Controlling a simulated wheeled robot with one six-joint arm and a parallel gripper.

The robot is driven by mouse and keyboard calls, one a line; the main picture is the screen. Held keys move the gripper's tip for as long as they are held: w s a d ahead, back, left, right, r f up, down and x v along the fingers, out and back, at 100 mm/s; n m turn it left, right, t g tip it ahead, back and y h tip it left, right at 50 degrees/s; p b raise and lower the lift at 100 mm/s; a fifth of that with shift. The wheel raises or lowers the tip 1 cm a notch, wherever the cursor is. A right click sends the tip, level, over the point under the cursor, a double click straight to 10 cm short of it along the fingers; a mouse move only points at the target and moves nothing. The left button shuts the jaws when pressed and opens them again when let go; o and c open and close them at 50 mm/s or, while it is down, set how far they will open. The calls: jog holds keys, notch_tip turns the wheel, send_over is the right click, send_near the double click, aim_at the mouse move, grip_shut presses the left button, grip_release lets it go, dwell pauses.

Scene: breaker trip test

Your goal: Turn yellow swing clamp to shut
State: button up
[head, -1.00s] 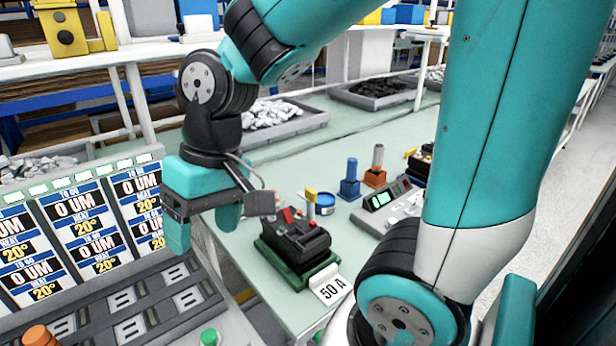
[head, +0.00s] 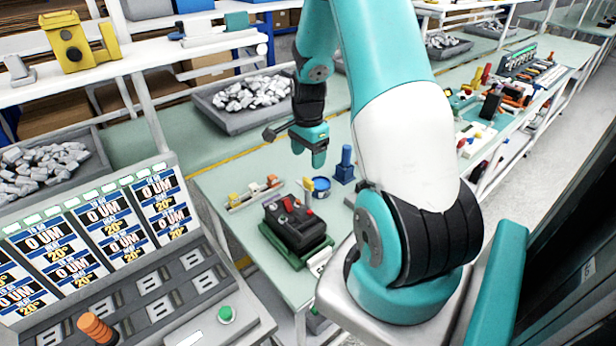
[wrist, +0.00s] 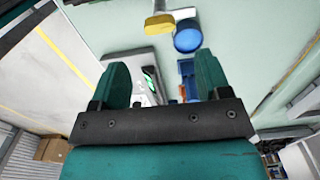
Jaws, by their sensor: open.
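My gripper (head: 308,153) hangs above the far part of the green bench, fingers pointing down, beyond the black breaker unit (head: 295,225). In the wrist view its two fingers (wrist: 163,82) are apart with nothing held between them. A small upright yellow piece (head: 307,186) stands just behind the breaker unit, beside a blue-topped can (head: 320,184). In the wrist view the yellow piece (wrist: 158,25) shows beyond the fingertips, apart from them. It may be the swing clamp; I cannot tell its position. A rail (head: 255,194) left of it carries small yellow and orange pieces.
The breaker unit sits in a green base (head: 296,252) near the bench's front edge. A blue block with a post (head: 345,168) stands right of the can. A sloped display panel (head: 100,235) is at left. A grey tray of pale pieces (head: 245,100) is behind.

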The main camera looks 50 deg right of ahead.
aim_at(308, 180)
notch_tip(308, 180, down, 9)
jog(key=shift+p, duration=0.95)
jog(key=c, duration=0.9)
